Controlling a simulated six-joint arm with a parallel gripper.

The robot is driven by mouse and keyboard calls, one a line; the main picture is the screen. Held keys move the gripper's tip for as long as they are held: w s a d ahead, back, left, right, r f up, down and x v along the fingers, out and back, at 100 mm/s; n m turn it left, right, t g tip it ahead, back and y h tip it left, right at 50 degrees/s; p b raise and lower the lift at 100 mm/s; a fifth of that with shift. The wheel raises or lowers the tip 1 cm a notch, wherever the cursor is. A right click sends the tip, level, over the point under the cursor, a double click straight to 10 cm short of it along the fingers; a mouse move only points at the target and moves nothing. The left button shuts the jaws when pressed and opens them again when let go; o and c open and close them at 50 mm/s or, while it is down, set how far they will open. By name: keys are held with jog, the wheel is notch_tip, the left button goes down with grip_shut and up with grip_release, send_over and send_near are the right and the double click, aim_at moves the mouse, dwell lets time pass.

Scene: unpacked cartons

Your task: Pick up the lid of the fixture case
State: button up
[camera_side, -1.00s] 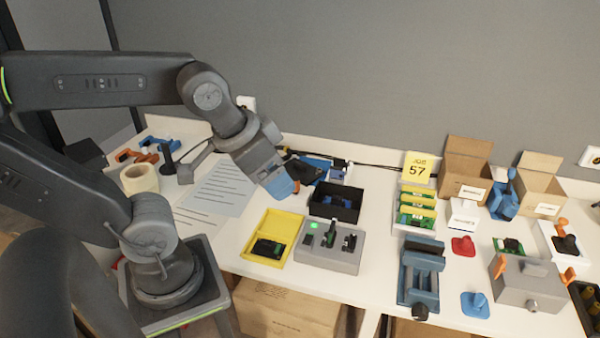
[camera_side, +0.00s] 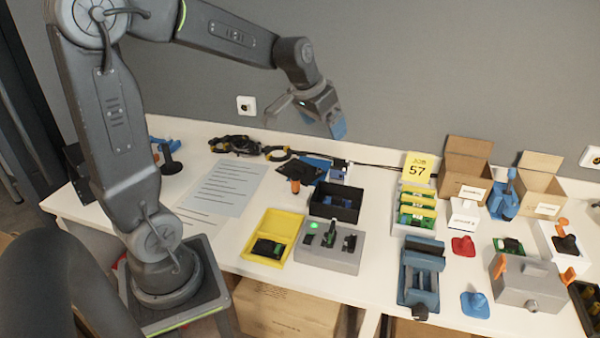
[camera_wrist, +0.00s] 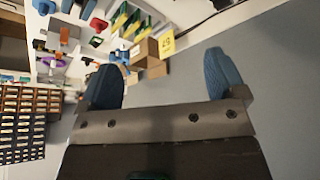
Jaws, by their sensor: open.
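A grey case (camera_side: 528,285) with orange clips at its ends and a raised grip on top stands at the table's right front. It looks closed and is the likeliest fixture case, though no label tells. My gripper (camera_side: 338,125) is high above the back of the table, well left of the grey case and touching nothing. In the wrist view its two blue fingers (camera_wrist: 165,76) are wide apart with nothing between them.
Two open cartons (camera_side: 466,165) and a yellow job card (camera_side: 418,167) stand at the back right. A blue vise (camera_side: 420,275), a grey fixture block (camera_side: 330,250) and a black bin (camera_side: 336,203) lie between. A wall is close behind my gripper.

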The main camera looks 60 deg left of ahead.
jog(key=w+a+f+n, duration=0.1)
jog(key=w+a+f, duration=0.25)
jog(key=a, duration=0.35)
jog(key=w+a+f, duration=0.2)
jog(key=a+f, duration=0.2)
jog(key=a, duration=0.3)
jog(key=n+y, duration=0.1)
jog(key=n, duration=0.1)
send_near(300, 164)
jog(key=w+f, duration=0.1)
jog(key=f+g, duration=0.1)
jog(key=shift+w+a+f, duration=0.2)
jog(key=shift+w+f, duration=0.2)
jog(key=shift+x, duration=3.05)
jog(key=c, duration=1.1)
